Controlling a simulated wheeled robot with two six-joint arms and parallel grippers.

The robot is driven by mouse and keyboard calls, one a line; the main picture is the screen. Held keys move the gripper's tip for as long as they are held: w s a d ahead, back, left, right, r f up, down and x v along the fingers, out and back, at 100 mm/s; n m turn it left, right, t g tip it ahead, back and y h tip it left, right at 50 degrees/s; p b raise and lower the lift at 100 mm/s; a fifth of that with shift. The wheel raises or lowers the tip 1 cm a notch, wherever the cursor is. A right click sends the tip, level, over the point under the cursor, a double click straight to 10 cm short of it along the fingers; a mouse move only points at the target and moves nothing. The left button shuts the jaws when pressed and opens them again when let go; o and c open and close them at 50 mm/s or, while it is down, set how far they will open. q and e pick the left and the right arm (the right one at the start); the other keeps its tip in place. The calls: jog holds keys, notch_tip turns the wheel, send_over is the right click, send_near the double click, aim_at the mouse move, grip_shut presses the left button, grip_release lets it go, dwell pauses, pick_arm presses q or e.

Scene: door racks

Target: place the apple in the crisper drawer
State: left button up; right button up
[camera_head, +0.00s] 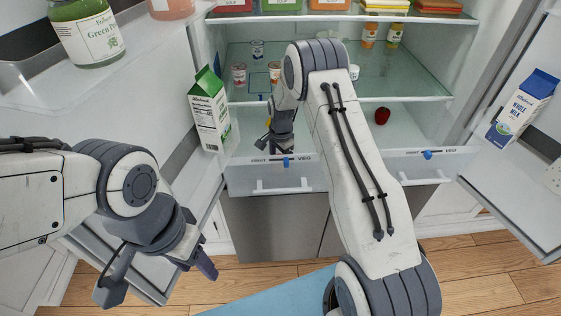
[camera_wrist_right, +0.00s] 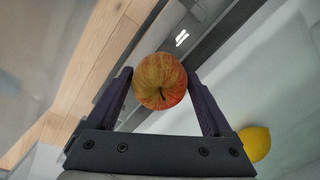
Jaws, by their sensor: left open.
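The red and yellow apple (camera_wrist_right: 160,81) is between the fingers of my right gripper (camera_wrist_right: 160,78), which look shut on it. In the head view my right gripper (camera_head: 272,143) is low over the left crisper drawer (camera_head: 270,178), which is marked "FRUIT" and "VEG". The apple is not clearly visible there, and I cannot tell whether it touches the drawer bottom. A yellow lemon (camera_wrist_right: 255,144) lies right of the gripper in the right wrist view. My left gripper (camera_head: 160,274) is open and empty, in front of the left fridge door.
A right-hand drawer (camera_head: 425,163) holds a dark red item (camera_head: 382,116). Cartons (camera_head: 209,110) (camera_head: 522,106) stand in the door racks on both sides. Small cups and bottles sit on the glass shelf (camera_head: 330,75) above. Wooden floor (camera_head: 480,272) and a blue mat (camera_head: 275,295) lie in front.

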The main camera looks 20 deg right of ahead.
jog(key=shift+o, duration=0.2)
jog(key=shift+r, duration=0.65)
jog(key=r+b, duration=0.2)
jog(key=r, duration=0.8)
jog(key=shift+s+r+b, duration=0.2)
jog(key=shift+b, duration=0.15)
jog(key=shift+r, duration=0.35)
